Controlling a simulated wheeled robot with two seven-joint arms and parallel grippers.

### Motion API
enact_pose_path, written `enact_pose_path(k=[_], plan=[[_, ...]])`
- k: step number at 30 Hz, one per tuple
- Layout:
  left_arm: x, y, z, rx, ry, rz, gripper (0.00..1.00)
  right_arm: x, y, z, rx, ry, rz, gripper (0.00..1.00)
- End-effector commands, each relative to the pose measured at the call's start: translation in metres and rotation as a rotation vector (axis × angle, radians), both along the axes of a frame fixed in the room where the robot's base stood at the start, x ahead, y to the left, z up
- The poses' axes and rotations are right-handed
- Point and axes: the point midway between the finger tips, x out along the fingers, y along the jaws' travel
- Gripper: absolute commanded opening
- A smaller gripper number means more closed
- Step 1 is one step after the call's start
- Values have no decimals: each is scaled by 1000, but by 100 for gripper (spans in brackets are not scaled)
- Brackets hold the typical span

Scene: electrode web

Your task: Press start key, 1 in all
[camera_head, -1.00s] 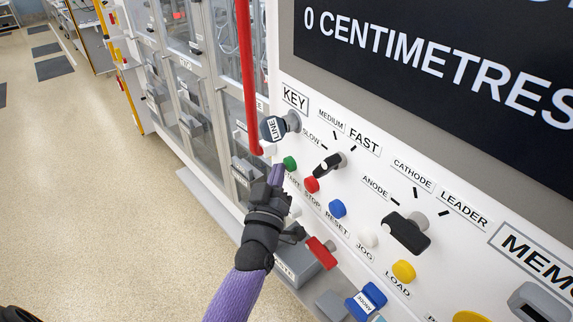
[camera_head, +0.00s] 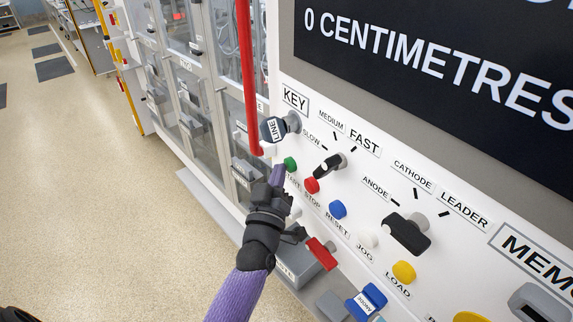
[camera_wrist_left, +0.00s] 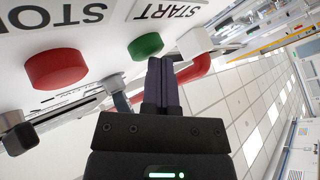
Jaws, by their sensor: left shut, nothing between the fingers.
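The green start key (camera_head: 290,164) is a round button on the white panel, with a START label below it. In the left wrist view the green key (camera_wrist_left: 146,46) stands just beyond and left of my fingertips. My left gripper (camera_head: 278,174) is shut and empty, its purple fingers pointing at the panel beside the green key. In the wrist view its shut fingers (camera_wrist_left: 160,72) end close to the key; I cannot tell whether they touch it. The START label (camera_wrist_left: 172,12) shows upside down there. My right gripper is not in view.
The red stop button (camera_head: 312,185) sits right of the green key. A blue button (camera_head: 337,209), a black selector knob (camera_head: 329,166) and the LINE key knob (camera_head: 274,129) also stick out of the panel. A red bar (camera_head: 249,80) hangs close by on the left.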

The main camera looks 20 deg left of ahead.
Motion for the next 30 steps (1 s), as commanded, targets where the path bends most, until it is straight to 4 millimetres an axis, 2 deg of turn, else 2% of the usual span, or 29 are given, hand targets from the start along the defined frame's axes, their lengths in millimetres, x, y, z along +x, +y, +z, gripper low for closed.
enact_pose_path(k=[6,16,30], plan=[[-10,6,1,1,2,-1,0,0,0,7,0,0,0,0],[-13,8,0,1,1,0,0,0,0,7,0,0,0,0],[-51,30,1,2,2,-1,0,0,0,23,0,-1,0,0]])
